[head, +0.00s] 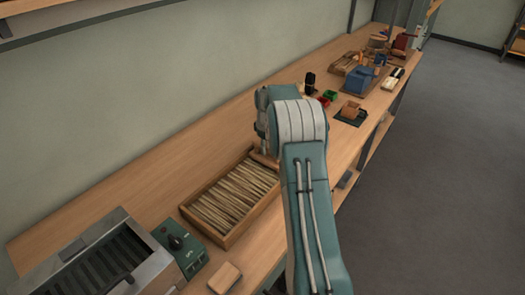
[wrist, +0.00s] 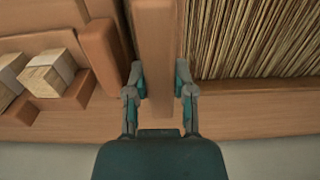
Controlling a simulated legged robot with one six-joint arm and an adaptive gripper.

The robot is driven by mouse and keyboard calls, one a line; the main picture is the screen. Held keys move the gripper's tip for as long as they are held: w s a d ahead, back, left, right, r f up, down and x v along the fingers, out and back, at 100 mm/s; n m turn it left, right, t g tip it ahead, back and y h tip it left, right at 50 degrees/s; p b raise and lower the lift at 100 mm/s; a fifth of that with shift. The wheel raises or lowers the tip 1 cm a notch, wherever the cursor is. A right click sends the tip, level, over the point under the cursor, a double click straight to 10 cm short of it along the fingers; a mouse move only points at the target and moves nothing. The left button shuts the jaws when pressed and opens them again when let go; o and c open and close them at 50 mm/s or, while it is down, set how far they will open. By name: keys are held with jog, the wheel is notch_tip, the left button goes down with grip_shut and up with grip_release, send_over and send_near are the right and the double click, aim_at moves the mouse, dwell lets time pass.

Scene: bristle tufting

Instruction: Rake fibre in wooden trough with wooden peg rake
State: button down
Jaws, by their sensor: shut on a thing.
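The wooden trough (head: 204,231) lies on the bench in the head view, filled with a layer of pale straw-coloured fibre (head: 235,195). In the wrist view the fibre (wrist: 255,40) fills the upper right, bounded by the trough's wall (wrist: 260,91). My gripper (wrist: 161,80) is shut on a plain wooden bar, seemingly the rake (wrist: 156,40), which runs beside the trough's end. The rake's pegs do not show, and I cannot tell whether it touches the fibre. In the head view my arm hides most of the gripper and rake at the trough's far end.
In the wrist view a wooden rack with banded blocks (wrist: 47,72) sits left of the rake. In the head view a green control box (head: 180,252), a metal machine (head: 100,255) and a wooden block (head: 225,277) stand near the trough. Tools and bins, including a blue one (head: 359,79), stand farther along.

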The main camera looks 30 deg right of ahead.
jog(key=shift+d, duration=0.2)
jog(key=shift+r, duration=4.55)
